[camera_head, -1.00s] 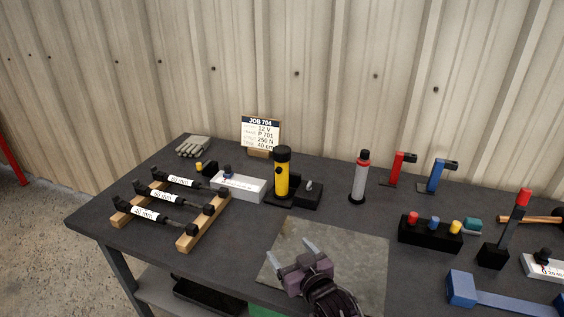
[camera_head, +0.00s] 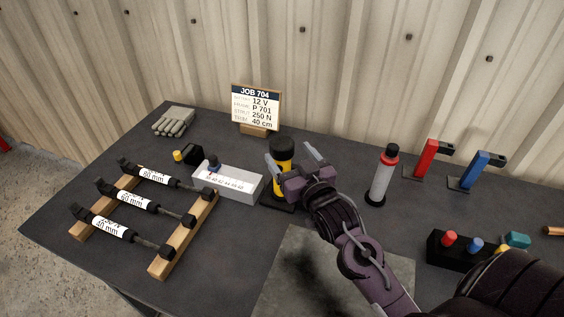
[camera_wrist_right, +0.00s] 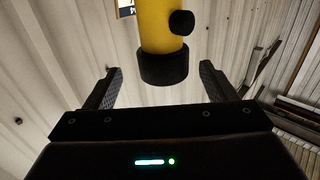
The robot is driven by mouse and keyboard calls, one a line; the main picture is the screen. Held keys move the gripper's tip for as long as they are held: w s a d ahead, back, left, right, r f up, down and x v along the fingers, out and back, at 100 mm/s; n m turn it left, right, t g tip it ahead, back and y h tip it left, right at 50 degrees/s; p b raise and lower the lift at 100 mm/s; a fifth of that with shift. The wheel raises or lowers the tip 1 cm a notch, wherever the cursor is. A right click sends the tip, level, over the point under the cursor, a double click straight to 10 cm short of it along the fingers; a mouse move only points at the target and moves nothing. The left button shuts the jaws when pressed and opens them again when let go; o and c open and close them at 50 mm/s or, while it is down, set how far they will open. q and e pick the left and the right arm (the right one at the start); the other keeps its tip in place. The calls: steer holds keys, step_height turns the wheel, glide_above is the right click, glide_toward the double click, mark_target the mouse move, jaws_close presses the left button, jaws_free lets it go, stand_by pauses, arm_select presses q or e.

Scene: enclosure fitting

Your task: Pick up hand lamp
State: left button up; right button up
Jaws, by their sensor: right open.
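The hand lamp (camera_head: 285,148), yellow with a black head, stands upright on a black base on the bench. In the right wrist view its yellow body (camera_wrist_right: 160,28) and black end lie in line with the gap between the fingers. My right gripper (camera_head: 290,157) is open and empty, just in front of the lamp and partly hiding it. The wrist view also shows its two fingers (camera_wrist_right: 160,74) apart, with no visible contact with the lamp. My left gripper is not in view.
A grey cylinder with a red top (camera_head: 383,177) stands right of the lamp, and a white-grey labelled box (camera_head: 228,183) left of it. A wooden rack (camera_head: 184,236) holds labelled struts. Red (camera_head: 427,158) and blue (camera_head: 475,171) holders stand at right. A grey mat (camera_head: 292,262) lies in front.

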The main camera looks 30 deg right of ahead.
mark_target(277, 138)
steer(key=w+p, duration=0.1)
steer(key=w, duration=0.2)
steer(key=shift+w+a+r+p, duration=0.1)
steer(key=shift+r+p, duration=0.25)
steer(key=shift+r, duration=0.05)
steer(key=shift+w+f+p, duration=0.15)
steer(key=shift+w, duration=0.6)
steer(key=shift+w+f+p, duration=0.15)
steer(key=shift+w, duration=0.55)
steer(key=shift+c, duration=0.2)
steer(key=shift+s, duration=0.1)
steer(key=c, duration=1.5)
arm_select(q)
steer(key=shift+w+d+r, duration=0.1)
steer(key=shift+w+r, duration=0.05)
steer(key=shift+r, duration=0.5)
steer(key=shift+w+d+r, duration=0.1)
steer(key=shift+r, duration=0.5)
arm_select(e)
steer(key=shift+r, duration=0.2)
